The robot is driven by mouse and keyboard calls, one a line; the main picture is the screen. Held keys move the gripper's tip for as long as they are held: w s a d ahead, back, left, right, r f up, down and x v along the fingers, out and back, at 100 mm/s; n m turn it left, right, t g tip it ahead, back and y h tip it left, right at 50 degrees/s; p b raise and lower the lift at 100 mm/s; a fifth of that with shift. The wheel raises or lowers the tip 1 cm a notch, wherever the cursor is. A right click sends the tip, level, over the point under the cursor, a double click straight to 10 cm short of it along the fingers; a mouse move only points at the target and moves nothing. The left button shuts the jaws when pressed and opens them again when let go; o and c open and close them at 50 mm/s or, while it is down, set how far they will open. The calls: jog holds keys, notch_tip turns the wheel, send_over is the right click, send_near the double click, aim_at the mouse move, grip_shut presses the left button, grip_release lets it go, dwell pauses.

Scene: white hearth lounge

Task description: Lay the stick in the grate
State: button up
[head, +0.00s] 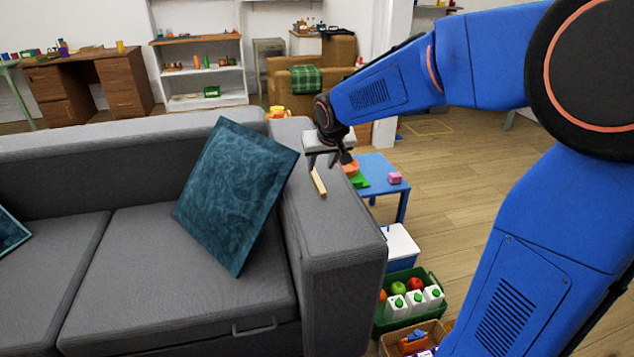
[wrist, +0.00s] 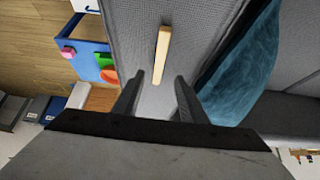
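A light wooden stick (head: 318,182) lies on the flat top of the grey sofa's armrest (head: 335,220). My gripper (head: 328,160) is above the armrest, close to the stick's far end. No grate can be made out in either view.
A teal cushion (head: 237,195) leans against the armrest's inner side. Past its outer side are a blue table (head: 375,172) with small coloured things and a green crate (head: 408,325) of cartons and apples. Open wooden floor (head: 470,185) lies to the right.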

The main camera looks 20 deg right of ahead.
aim_at(317, 178)
jog(key=shift+x, duration=4.5)
jog(key=shift+s, duration=0.1)
grip_shut()
